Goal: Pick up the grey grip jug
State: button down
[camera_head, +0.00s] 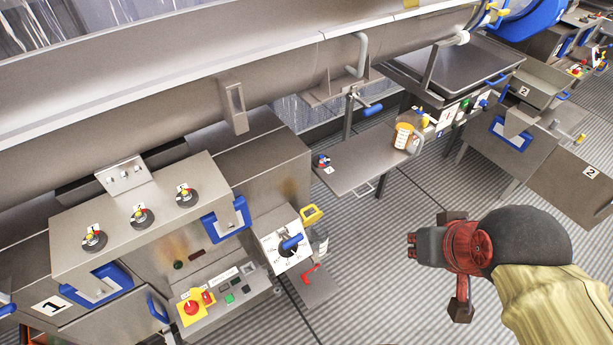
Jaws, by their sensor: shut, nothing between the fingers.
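A jug (404,136) with an orange upper part, a pale label and what looks like a greyish grip on its right side stands on a small metal shelf (350,171) right of centre. It looks like the grey grip jug, but it is small in view. My gripper (411,245) is at the lower right, with its dark fingers pointing left. It is shut and empty. It is apart from the jug, which lies above it in the picture. Nothing covers the jug's front.
A small red and blue item (324,161) sits at the shelf's left end. A control cabinet (128,215) with knobs and blue handles fills the lower left. A long metal trough (290,75) crosses above. Ribbed floor (385,300) is clear around my gripper.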

aim_at(405, 126)
jog(key=i+j+z, duration=0.1)
jog(key=j, duration=0.25)
jog(key=i+j, duration=0.15)
jog(key=j, duration=0.2)
jog(key=i+j+z, duration=0.15)
jog(key=j, duration=0.25)
jog(key=i+j, duration=0.1)
jog(key=j, duration=0.25)
jog(key=z, duration=0.05)
